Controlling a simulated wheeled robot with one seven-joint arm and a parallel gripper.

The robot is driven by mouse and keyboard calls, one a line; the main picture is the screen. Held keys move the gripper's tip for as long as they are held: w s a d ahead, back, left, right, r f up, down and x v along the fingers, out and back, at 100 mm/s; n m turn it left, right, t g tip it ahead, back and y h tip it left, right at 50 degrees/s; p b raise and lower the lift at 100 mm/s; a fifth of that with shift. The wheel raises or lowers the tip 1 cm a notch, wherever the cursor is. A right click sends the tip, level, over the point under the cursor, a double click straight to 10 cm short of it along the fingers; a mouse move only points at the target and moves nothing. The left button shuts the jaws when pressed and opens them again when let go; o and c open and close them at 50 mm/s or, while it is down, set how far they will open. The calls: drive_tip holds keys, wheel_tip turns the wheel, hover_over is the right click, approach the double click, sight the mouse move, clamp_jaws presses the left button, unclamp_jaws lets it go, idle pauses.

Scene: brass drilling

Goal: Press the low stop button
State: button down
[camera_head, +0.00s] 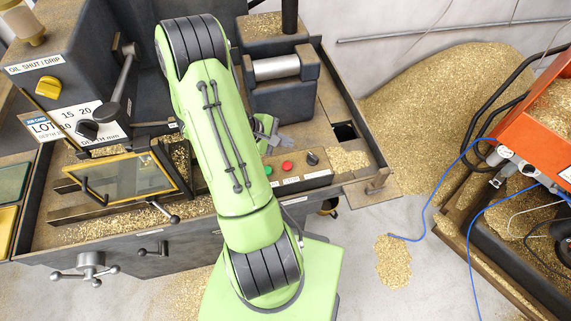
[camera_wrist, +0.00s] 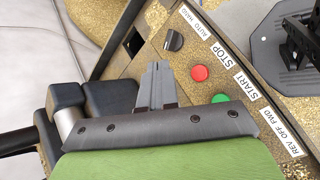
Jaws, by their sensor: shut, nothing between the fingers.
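The red stop button (camera_head: 287,167) sits on the low control panel at the front edge of the machine. In the wrist view the red button (camera_wrist: 200,73) is beside a STOP label. A green button (camera_head: 267,170) is next to it, and it shows in the wrist view (camera_wrist: 220,99) near the START label. My gripper (camera_wrist: 156,68) is shut and empty, its fingertips appearing left of the red button and apart from it in the picture. In the head view my gripper (camera_head: 287,140) is partly hidden behind my arm and appears behind the buttons.
A black selector knob (camera_head: 312,158) stands right of the red button, under the AUTO/HAND label in the wrist view. A dark vise-like block (camera_head: 278,85) rises behind the panel. A framed clear guard (camera_head: 125,175) is at left. Brass chips (camera_head: 440,95) pile at right.

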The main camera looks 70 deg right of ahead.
sight(284, 167)
wheel_tip(284, 167, down, 9)
drive_tip(key=b, duration=0.7)
drive_tip(key=shift+r, duration=0.1)
idle(1.5)
drive_tip(key=shift+f+b, duration=0.35)
drive_tip(key=shift+f, duration=0.05)
drive_tip(key=shift+f+b, duration=0.4)
drive_tip(key=shift+f, duration=0.1)
idle(0.4)
drive_tip(key=shift+r, duration=0.1)
drive_tip(key=shift+r+p, duration=0.75)
drive_tip(key=shift+r, duration=0.1)
wheel_tip(284, 167, up, 5)
drive_tip(key=p, duration=0.4)
drive_tip(key=shift+r, duration=0.1)
